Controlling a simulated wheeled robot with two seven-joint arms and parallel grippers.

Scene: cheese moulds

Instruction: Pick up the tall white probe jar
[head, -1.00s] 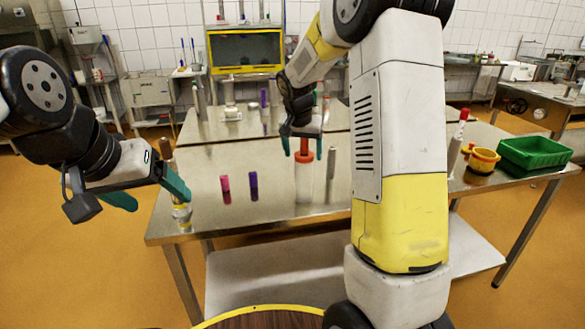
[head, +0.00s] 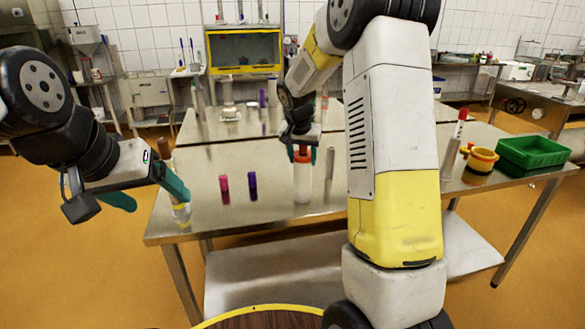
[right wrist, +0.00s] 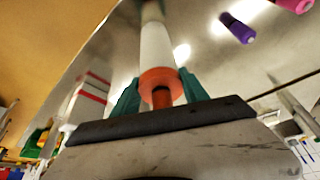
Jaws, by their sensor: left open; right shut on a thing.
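The tall white probe jar (head: 303,185) stands upright on the steel table, with an orange-red collar and cap. In the right wrist view its white body (right wrist: 156,48) runs away from the gripper. My right gripper (head: 302,155) is above it, with its green fingers shut on the orange-red top from both sides; the fingers also show in the right wrist view (right wrist: 160,92). The jar's base appears to be on the table. My left gripper (head: 148,193) is open and empty over the table's left edge.
A pink tube (head: 224,189) and a purple tube (head: 252,186) stand left of the jar. A slim grey cylinder (head: 329,163) stands close on its right. A yellow cup (head: 481,161) and a green crate (head: 539,154) are at the right end.

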